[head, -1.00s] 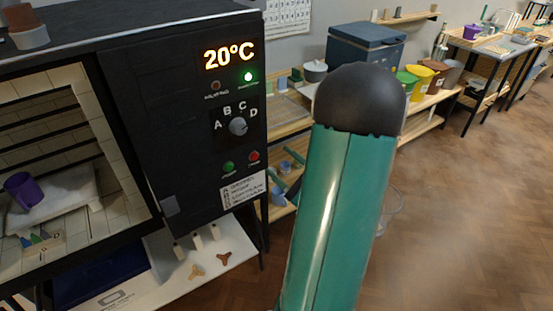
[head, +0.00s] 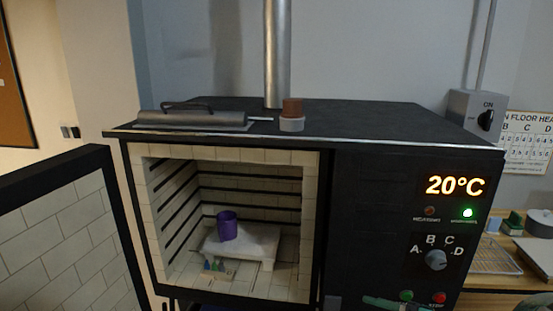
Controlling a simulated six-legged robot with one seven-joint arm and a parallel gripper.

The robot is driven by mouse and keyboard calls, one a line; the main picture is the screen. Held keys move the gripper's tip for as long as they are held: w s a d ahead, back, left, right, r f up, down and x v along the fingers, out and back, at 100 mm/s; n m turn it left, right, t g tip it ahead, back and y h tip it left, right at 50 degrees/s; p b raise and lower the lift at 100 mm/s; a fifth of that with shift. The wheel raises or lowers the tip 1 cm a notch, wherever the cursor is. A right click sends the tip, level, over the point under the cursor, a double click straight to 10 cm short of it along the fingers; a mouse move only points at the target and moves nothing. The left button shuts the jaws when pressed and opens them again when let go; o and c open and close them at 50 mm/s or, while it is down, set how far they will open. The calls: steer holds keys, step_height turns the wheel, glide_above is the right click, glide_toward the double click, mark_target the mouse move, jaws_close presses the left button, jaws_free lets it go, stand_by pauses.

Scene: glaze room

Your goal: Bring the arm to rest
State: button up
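My gripper is out of sight. Only a sliver of my green arm (head: 392,304) shows at the bottom edge, below the front of the black kiln (head: 375,190). A purple mug (head: 227,226) stands on a white shelf (head: 266,244) inside the open kiln chamber.
The kiln door (head: 70,240) stands open at the left. A grey handled object (head: 190,118) and a brown and grey piece (head: 292,113) lie on the kiln top, beside a metal flue (head: 277,50). A wall switch box (head: 478,115) and a wooden bench (head: 515,275) are at the right.

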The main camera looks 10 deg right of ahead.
steer(key=s+a+f+n+g+h, duration=0.1)
steer(key=s+a+n+g+h, duration=0.4)
steer(key=a+n+g, duration=0.4)
step_height(320, 180, up, 6)
steer(key=s+n+t+h, duration=0.2)
steer(key=n+t+h, duration=0.1)
steer(key=n+h, duration=0.3)
steer(key=shift+a+r+t+h, duration=0.15)
steer(key=shift+a+t+h, duration=0.05)
steer(key=shift+t+h, duration=0.25)
steer(key=shift+s, duration=0.1)
steer(key=c, duration=0.5)
steer(key=shift+a, duration=0.1)
